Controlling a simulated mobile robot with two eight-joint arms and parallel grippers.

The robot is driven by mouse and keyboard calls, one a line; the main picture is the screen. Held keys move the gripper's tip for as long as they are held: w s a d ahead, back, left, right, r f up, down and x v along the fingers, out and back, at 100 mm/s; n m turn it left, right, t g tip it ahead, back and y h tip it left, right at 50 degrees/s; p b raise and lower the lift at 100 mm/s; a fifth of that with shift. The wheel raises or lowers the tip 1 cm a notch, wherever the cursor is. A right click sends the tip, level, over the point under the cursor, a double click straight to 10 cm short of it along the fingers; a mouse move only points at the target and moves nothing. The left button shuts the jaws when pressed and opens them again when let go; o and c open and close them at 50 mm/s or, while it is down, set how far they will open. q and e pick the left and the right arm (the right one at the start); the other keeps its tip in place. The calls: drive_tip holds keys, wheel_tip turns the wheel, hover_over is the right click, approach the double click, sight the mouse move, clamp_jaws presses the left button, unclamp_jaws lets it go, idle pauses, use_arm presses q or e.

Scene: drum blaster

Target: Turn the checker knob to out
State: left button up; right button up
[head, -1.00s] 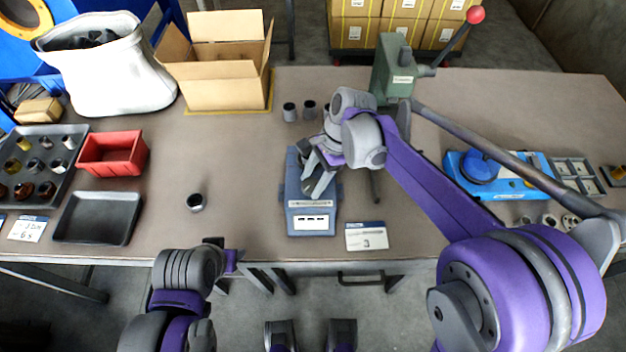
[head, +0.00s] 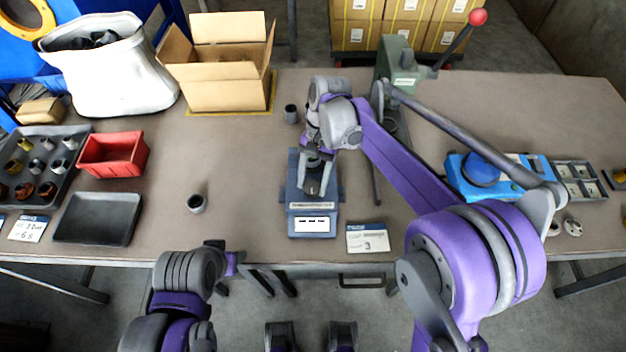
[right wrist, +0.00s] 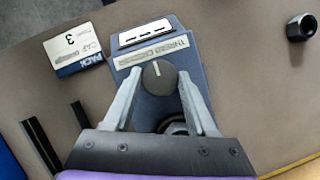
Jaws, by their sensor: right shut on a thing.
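The blue thread checker (head: 312,222) lies on the table in front of me. Its pale display shows dashes, also in the right wrist view (right wrist: 152,33). Its dark round knob (right wrist: 158,78) has a white pointer line aimed roughly toward the display. My right gripper (right wrist: 160,80) comes down over the checker, one finger on each side of the knob, shut on it. In the head view my right gripper (head: 317,180) covers most of the knob. My left gripper (head: 232,260) is low at the table's front edge, away from the checker; its fingers are not clear.
A pack card (head: 367,238) marked 3 lies right of the checker. A dark hollow part (head: 196,203) stands to the left, near an empty black tray (head: 97,219) and a red bin (head: 113,154). A green press (head: 397,66) stands behind. A blue device (head: 500,177) sits at right.

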idle(0.3)
drive_tip(key=o, duration=1.4)
drive_tip(key=p+v, duration=0.1)
drive_tip(key=v, duration=0.9)
drive_tip(key=shift+w+r, duration=0.1)
drive_tip(key=shift+r, duration=0.3)
